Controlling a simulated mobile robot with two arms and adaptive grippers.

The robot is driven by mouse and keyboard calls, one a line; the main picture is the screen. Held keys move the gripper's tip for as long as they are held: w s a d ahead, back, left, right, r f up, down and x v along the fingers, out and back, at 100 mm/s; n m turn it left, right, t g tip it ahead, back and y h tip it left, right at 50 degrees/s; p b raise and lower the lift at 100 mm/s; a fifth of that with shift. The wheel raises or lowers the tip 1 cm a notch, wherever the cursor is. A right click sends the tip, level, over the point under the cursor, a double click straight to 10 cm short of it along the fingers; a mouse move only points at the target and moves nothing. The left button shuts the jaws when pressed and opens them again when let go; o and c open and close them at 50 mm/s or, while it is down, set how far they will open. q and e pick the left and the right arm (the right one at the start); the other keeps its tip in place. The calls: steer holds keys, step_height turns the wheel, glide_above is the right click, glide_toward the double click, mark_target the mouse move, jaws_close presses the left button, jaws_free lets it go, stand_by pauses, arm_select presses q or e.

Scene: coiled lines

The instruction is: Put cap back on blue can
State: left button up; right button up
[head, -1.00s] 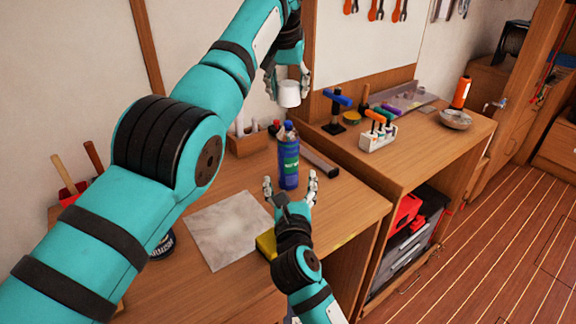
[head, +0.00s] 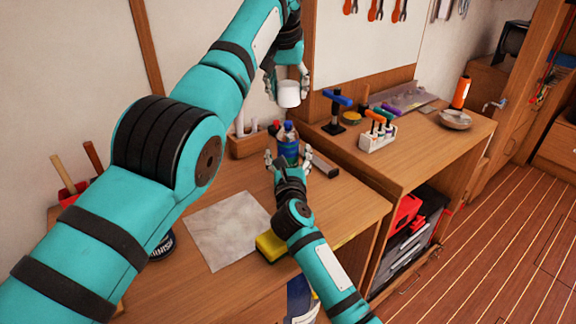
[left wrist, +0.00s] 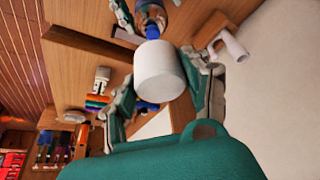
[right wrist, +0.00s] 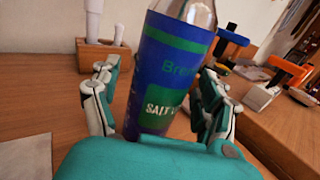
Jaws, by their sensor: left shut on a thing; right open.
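The white cap (head: 289,93) is held by my left gripper (head: 287,82), above and apart from the blue can. The left wrist view shows the cap (left wrist: 158,72) between the fingers. The blue can (head: 288,147) stands upright on the bench, with a blue top and a green band and lettering on its label. In the right wrist view the can (right wrist: 172,70) stands between the open fingers of my right gripper (right wrist: 160,100); I see a gap on the left side, and contact on the right is unclear. In the head view my right gripper (head: 288,160) hides the can's lower part.
A wooden holder with white tubes (head: 247,142) stands behind the can to the left. A yellow sponge (head: 270,246) and a grey sheet (head: 226,229) lie in front. A dark bar (head: 322,165) lies right of the can. A white rack of coloured-handled tools (head: 378,137) is farther right.

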mark_target(288, 122)
jaws_close()
arm_select(q)
steer(key=shift+s+f, duration=0.1)
steer(key=shift+f, duration=2.4)
steer(key=shift+f, duration=0.9)
steer(key=shift+f, duration=0.6)
steer(key=o, duration=0.8)
steer(key=shift+o, duration=0.2)
steer(key=shift+r, duration=0.1)
steer(key=v, duration=1.1)
steer(key=shift+s+a+r, duration=0.1)
steer(key=shift+s+r, duration=0.15)
steer(key=shift+r, duration=0.05)
